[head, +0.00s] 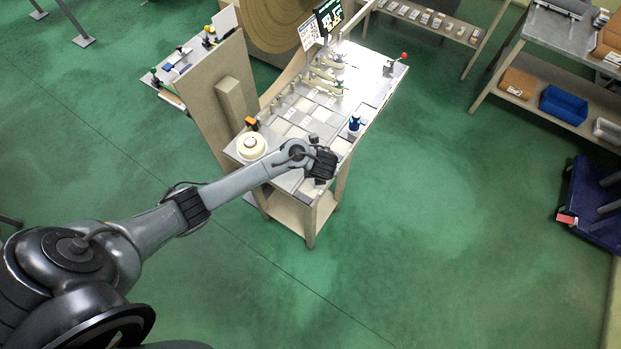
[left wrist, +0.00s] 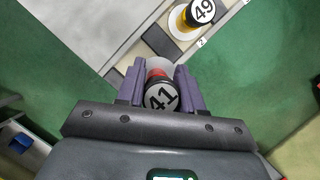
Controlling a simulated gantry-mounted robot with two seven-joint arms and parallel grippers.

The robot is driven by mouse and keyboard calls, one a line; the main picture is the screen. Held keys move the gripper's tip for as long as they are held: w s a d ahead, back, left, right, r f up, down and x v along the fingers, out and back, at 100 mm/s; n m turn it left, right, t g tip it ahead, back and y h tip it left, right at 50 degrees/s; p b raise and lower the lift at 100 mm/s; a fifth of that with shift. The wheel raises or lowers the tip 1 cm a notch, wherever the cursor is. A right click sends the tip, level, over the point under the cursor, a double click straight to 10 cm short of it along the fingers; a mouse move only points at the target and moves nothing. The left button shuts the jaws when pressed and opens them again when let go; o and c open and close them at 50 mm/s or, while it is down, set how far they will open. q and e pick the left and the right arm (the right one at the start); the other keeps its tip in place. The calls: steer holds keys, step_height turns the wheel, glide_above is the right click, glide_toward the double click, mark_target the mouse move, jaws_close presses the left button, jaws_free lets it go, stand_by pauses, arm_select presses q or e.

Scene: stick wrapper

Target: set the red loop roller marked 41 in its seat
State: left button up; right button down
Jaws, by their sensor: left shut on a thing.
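The roller marked 41 (left wrist: 161,97) is between the two fingers of my left gripper (left wrist: 159,80) in the left wrist view. It has a white end face with a black 41, and a red band shows on its side. The gripper is shut on it. In the head view my left gripper (head: 321,164) is over the near end of the machine table (head: 333,195), and the roller is hidden there. The seat for the roller cannot be picked out. My right gripper is not in view.
A yellow and black roller marked 49 (left wrist: 199,13) stands on a pale pad ahead of the gripper. On the table are a cream round spool (head: 252,145) and a small blue item (head: 354,124). Several levers (head: 325,80) stand farther back. Open green floor lies to the right.

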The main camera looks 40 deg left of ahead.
arm_select(q)
steer(key=shift+s+a+f, duration=0.8)
steer(key=shift+a+f, duration=0.05)
steer(key=shift+a, duration=0.25)
steer(key=shift+f+b, duration=0.45)
steer(key=shift+f, duration=1.5)
steer(key=shift+f, duration=0.1)
steer(key=o, duration=1.1)
steer(key=p+v, duration=0.5)
steer(key=v, duration=0.7)
steer(key=s+d+r+n+h, duration=0.2)
steer(key=s+d+r+n, duration=0.1)
steer(key=s+d+n, duration=0.55)
steer(key=s+r+n, duration=0.2)
steer(key=s+n, duration=0.2)
steer(key=n, duration=0.1)
steer(key=s+a+r+n+h, duration=0.1)
steer(key=s+r+n, duration=0.1)
steer(key=n, duration=0.4)
steer(key=s+r+n, duration=0.3)
steer(key=s+n, duration=0.2)
steer(key=n, duration=0.1)
steer(key=shift+s+a+b, duration=0.2)
steer(key=shift+s+b, duration=0.1)
steer(key=shift+s, duration=0.05)
